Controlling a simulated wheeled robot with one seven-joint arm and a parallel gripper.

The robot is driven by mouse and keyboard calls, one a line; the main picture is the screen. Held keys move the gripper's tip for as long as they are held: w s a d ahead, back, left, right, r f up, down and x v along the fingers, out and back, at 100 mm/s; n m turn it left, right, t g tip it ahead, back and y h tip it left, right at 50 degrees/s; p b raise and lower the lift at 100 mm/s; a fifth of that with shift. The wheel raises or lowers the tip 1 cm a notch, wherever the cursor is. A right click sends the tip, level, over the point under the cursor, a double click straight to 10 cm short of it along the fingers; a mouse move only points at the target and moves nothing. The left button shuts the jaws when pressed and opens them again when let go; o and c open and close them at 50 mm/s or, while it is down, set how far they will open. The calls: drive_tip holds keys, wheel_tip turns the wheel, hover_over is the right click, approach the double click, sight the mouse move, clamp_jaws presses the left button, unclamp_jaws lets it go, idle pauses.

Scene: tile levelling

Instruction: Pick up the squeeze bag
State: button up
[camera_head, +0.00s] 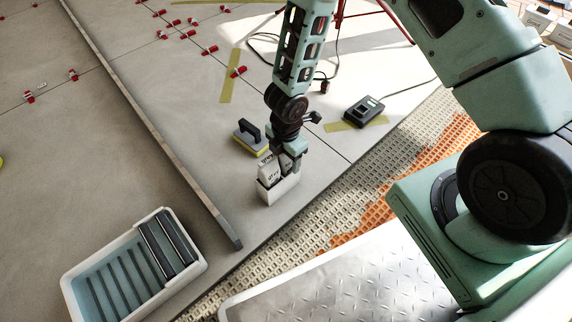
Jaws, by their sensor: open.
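A white bag with dark print (267,172), which looks like the squeeze bag, stands in a small white open box (273,195) on the grey tiles. My gripper (281,165) reaches down from above and is directly over the box, at the top of the bag. The jaws are open. The fingers partly cover the bag, and I cannot tell whether they touch it. The lower part of the bag is hidden by the box wall.
A yellow-and-black sponge float (249,140) stands behind the box. A dark device (364,111) lies at right. A washing tray with rollers (196,270) sits front left, beside a long straightedge (160,133). Red levelling clips (209,50) dot the far joints.

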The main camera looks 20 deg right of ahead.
drive_tip(key=shift+c, duration=0.2)
drive_tip(key=c, duration=0.9)
drive_tip(key=shift+o, duration=0.2)
drive_tip(key=shift+r, duration=0.15)
